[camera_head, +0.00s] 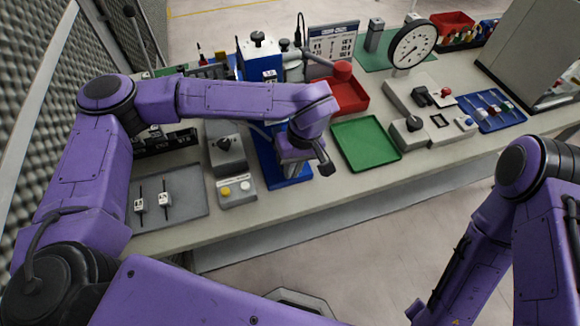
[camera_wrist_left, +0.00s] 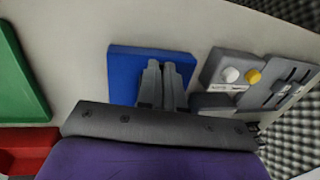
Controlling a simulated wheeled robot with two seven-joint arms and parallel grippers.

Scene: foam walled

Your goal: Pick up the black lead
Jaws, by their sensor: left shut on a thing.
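My left gripper (camera_head: 292,172) reaches down over the blue tray (camera_head: 266,165) at the middle of the bench. Its fingers (camera_wrist_left: 165,82) are shut close together over the blue tray (camera_wrist_left: 123,68) in the left wrist view. They grip something that I cannot make out. I cannot identify a black lead between them.
A grey box with white and yellow buttons (camera_head: 237,191) stands left of the blue tray. A green tray (camera_head: 366,143) lies to its right and a red bin (camera_head: 348,95) behind. A dial gauge (camera_head: 412,45) stands farther right.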

